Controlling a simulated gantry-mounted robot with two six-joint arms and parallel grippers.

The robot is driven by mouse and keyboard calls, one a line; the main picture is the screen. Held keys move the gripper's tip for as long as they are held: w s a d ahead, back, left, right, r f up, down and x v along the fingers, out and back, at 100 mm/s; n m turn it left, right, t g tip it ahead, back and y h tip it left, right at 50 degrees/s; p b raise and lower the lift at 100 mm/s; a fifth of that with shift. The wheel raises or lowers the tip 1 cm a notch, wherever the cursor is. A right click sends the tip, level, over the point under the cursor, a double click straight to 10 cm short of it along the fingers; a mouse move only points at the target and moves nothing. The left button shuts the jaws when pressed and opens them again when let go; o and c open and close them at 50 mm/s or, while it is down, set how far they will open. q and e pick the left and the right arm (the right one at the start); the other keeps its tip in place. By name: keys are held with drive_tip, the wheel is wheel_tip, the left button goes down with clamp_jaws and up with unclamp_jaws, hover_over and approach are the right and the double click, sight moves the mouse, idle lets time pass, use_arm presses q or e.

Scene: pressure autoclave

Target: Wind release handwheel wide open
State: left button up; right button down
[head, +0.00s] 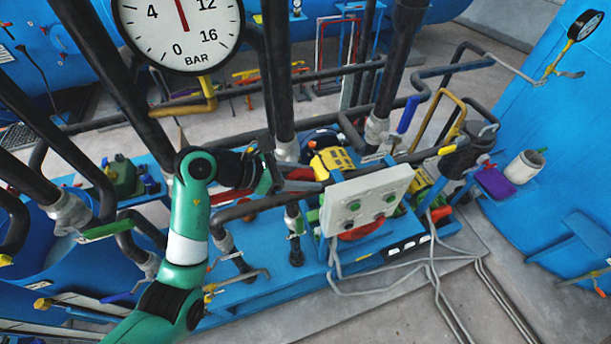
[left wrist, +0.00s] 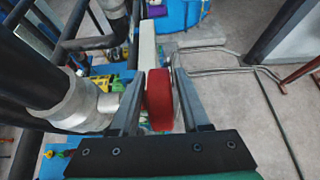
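A red wheel-like part (left wrist: 159,98), which looks like the release handwheel seen edge-on, stands between the two fingers of my left gripper (left wrist: 160,75) in the left wrist view. The fingers are apart, with a small gap on the right; the left finger is close to the red part, and I cannot tell if it touches. In the head view my left gripper (head: 312,180) reaches right over the blue skid, just left of the white control box (head: 367,199). A bit of red (head: 301,174) shows between its fingers. My right gripper is not in view.
Dark vertical pipes (head: 282,80) stand close behind the left gripper. A pressure gauge (head: 180,30) hangs at upper left, needle near upright. A red round part (head: 361,232) sits below the control box. Grey hoses (head: 432,265) run over the floor; the floor at lower right is clear.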

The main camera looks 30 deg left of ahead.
use_arm(q)
drive_tip(key=shift+o, duration=0.6)
drive_tip(key=b+v, duration=0.1)
drive_tip(key=v, duration=1)
drive_tip(key=shift+s+a+b, duration=0.15)
drive_tip(key=shift+a+b, duration=0.1)
drive_tip(key=shift+b, duration=0.15)
